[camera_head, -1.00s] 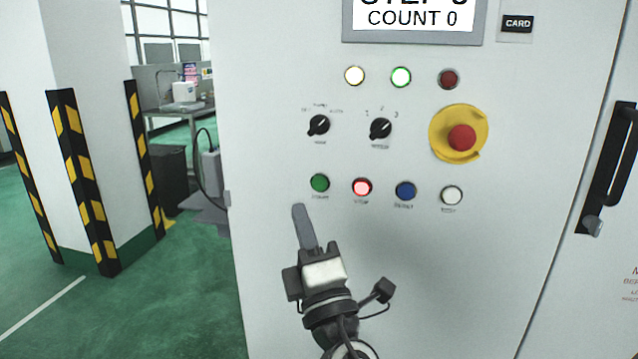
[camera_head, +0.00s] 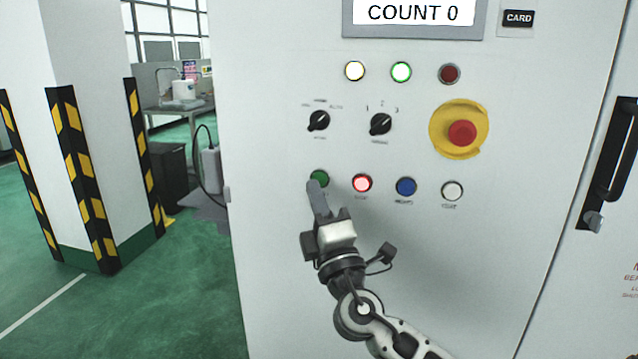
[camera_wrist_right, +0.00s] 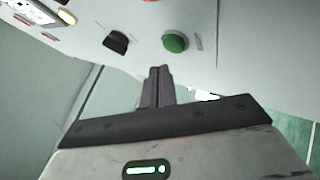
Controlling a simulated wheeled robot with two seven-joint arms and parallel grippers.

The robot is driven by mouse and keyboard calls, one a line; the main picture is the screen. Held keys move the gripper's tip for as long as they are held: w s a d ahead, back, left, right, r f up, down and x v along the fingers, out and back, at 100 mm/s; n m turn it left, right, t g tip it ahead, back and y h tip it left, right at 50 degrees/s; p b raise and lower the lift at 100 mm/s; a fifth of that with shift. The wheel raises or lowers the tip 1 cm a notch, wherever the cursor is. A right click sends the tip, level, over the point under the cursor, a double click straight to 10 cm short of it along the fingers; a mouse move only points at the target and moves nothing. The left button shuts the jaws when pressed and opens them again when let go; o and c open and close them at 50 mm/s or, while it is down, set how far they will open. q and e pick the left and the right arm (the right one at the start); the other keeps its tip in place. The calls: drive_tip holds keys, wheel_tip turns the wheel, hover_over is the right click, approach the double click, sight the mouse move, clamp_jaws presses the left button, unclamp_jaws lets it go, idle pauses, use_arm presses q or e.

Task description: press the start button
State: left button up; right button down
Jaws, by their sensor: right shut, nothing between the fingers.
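The green start button (camera_head: 320,177) is at the left end of the lower button row on the white cabinet panel. It is unlit, and the fingertip hides its lower left edge in the head view. In the right wrist view the green button (camera_wrist_right: 175,42) shows whole, ahead of and a little right of the fingertips. My right gripper (camera_head: 314,187) is shut and empty, its fingers pointing up at the button. In the wrist view the closed fingertips (camera_wrist_right: 159,72) look apart from the button. My left gripper is not in view.
To the right are a lit red button (camera_head: 362,183), a blue button (camera_head: 405,187) and a white button (camera_head: 452,191). Two black knobs sit above, with a red emergency stop (camera_head: 462,133) on a yellow plate. A striped pillar (camera_head: 80,180) stands at left.

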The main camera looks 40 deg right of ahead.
drive_tip(key=shift+w+d, duration=0.3)
drive_tip(key=shift+d, duration=0.05)
drive_tip(key=shift+d, duration=0.1)
idle(1.8)
drive_tip(key=shift+w+d+b, duration=0.25)
drive_tip(key=shift+b, duration=0.15)
